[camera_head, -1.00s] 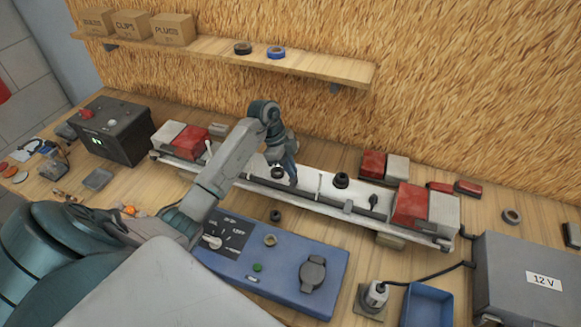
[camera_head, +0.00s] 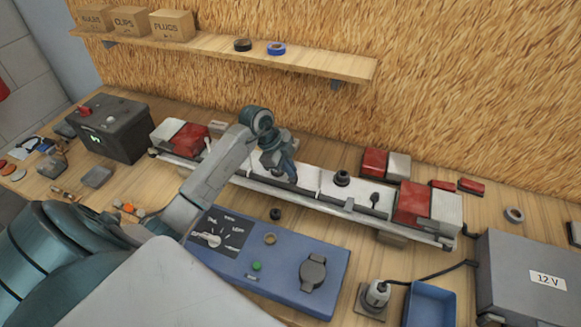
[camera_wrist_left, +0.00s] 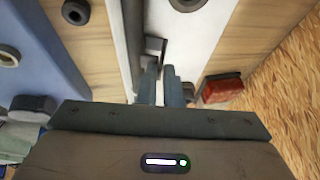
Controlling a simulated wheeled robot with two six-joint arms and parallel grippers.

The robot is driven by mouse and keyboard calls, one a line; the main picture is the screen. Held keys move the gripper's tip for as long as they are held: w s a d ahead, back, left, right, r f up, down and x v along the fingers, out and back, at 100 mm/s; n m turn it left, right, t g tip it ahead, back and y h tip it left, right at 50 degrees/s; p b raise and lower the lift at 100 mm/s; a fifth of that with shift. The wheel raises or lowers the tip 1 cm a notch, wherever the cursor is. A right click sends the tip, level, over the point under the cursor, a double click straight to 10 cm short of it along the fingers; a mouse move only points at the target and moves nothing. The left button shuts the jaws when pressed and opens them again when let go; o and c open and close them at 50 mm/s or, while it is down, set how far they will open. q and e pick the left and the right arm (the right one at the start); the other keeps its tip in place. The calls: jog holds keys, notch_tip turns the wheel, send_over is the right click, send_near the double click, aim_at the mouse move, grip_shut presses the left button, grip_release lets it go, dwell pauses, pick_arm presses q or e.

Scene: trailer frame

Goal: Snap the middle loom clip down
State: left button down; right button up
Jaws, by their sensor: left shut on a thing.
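The white trailer frame (camera_head: 308,181) lies lengthwise on the bench, with a dark loom channel along its front side. My left gripper (camera_head: 291,180) reaches down over its middle. In the left wrist view its two fingers (camera_wrist_left: 162,82) are close together at a small dark clip (camera_wrist_left: 155,46) beside the grey channel (camera_wrist_left: 134,40). The gripper is shut on this middle loom clip; the fingers hide the contact and part of the clip. Another grey clip (camera_head: 349,204) sits farther right on the channel. My right gripper is out of view.
Red and white lamps (camera_head: 412,204) stand at the frame's right end. A blue test panel (camera_head: 275,268) lies in front. A grey 12 V box (camera_head: 525,285) and blue bin (camera_head: 430,303) are at the right, a dark battery (camera_head: 108,128) at the left. A shelf (camera_head: 320,66) runs behind.

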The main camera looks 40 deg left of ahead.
pick_arm(q)
jog(key=s+t+b, duration=0.1)
jog(key=s+f+t+b, duration=0.1)
jog(key=t+b, duration=0.1)
jog(key=s+m+t+y+b, duration=0.1)
jog(key=t+b, duration=0.1)
jog(key=shift+s+d+f, duration=0.3)
jog(key=shift+s+d, duration=0.1)
jog(key=shift+s+d+f+m+t, duration=0.15)
jog(key=shift+s+f+m+t, duration=0.25)
jog(key=shift+t, duration=0.7)
jog(key=shift+s+d+f+m+t, duration=0.15)
jog(key=shift+s+f+t, duration=0.3)
jog(key=shift+t, duration=0.65)
jog(key=shift+s+d+f+m+t, duration=0.1)
jog(key=shift+s+f+m+t, duration=0.4)
jog(key=shift+t, duration=0.6)
jog(key=shift+s+r, duration=0.1)
jog(key=shift+r, duration=0.05)
jog(key=c, duration=1.6)
grip_release()
jog(key=shift+r, duration=0.1)
